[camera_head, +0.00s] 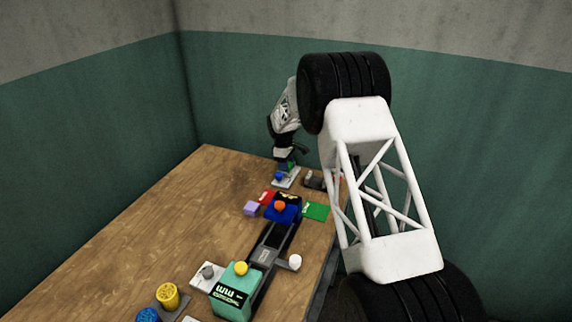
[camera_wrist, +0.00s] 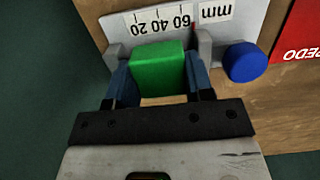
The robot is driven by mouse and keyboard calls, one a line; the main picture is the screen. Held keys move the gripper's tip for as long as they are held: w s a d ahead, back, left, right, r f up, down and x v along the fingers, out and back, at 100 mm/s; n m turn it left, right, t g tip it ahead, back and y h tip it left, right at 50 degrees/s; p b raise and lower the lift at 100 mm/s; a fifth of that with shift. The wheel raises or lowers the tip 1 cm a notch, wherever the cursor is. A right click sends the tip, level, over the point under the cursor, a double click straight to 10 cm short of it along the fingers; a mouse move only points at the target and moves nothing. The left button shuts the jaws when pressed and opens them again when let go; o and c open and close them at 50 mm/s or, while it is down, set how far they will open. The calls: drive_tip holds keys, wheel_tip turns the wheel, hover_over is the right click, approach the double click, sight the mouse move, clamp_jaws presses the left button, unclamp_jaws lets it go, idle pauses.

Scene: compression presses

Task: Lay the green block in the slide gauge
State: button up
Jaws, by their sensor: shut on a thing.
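The green block (camera_wrist: 158,70) sits between the two blue-grey fingers of my gripper (camera_wrist: 160,84) in the wrist view, with the fingers shut on it. The slide gauge (camera_wrist: 252,15) is a light grey plate with a white mm scale (camera_wrist: 180,18) and a blue knob (camera_wrist: 245,62). The block shows between the gauge's two grey jaws, just in front of the scale. I cannot tell whether it touches the gauge bed. In the head view my gripper (camera_head: 285,164) is at the gauge (camera_head: 291,182) near the table's far end; the block is hard to make out there.
A red sign (camera_wrist: 300,45) lies beside the gauge. On the wooden table (camera_head: 165,220) stand a blue press (camera_head: 284,213) with an orange knob, a green pad (camera_head: 316,211), a purple block (camera_head: 252,208) and a teal device (camera_head: 235,292).

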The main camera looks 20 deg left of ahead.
drive_tip(key=shift+f, duration=0.4)
drive_tip(key=o, duration=0.9)
drive_tip(key=shift+o, duration=0.3)
drive_tip(key=shift+a+r, duration=0.15)
drive_tip(key=shift+r, duration=1.1)
drive_tip(key=shift+a+r, duration=0.2)
drive_tip(key=shift+r, duration=1.1)
drive_tip(key=shift+a+r, duration=0.15)
drive_tip(key=shift+r, duration=1.1)
drive_tip(key=shift+r, duration=0.15)
